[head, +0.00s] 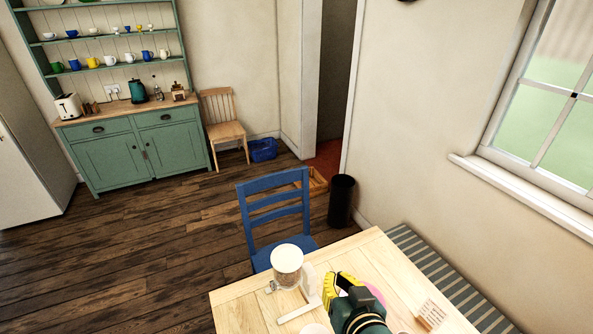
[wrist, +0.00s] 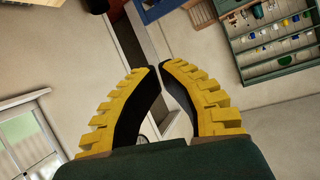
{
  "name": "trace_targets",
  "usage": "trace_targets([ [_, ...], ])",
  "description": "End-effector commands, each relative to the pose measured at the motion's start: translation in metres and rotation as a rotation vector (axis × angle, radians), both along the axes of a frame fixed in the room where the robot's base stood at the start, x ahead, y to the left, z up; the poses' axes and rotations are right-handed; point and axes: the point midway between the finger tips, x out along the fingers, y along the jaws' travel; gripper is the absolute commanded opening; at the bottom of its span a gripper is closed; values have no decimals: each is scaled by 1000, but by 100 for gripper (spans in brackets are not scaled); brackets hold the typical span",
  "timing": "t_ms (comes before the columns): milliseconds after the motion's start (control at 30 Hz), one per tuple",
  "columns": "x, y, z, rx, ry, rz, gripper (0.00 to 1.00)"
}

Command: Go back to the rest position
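My gripper (head: 338,277) has yellow ribbed fingers with black inner pads and shows over the light wooden table (head: 240,303) in the head view. In the wrist view, the two fingertips (wrist: 159,68) nearly meet, with only a narrow gap at the tips. No object shows between the fingers. My dark green wrist covers part of the table in the head view.
A dispenser with a white lid (head: 287,258) stands close left of my gripper. A pink round item (head: 376,294) is partly hidden behind it. A slotted wooden piece (head: 432,314) lies to the right. A blue chair (head: 273,205) stands at the table's far side.

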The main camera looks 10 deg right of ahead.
Motion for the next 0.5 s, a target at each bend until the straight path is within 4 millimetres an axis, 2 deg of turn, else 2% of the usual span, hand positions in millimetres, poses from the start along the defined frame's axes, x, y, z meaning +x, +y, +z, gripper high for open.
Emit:
trace_targets([
  [33, 2, 24, 38, -32, -90, 29, 0],
  [100, -5, 50, 90, -71, -221, 49, 0],
  [167, -17, 68, 135, -95, -338, 55, 0],
  [233, -38, 80, 185, -117, -475, 46, 0],
  [300, -67, 78, 230, -139, -609, 11, 0],
  [400, -114, 60, 283, -173, -788, -80, 0],
  [433, -122, 55, 300, -178, -835, -108, 0],
  [467, -117, 56, 326, -174, -820, -101, 0],
  [500, -116, 56, 344, -172, -814, -100, 0],
])
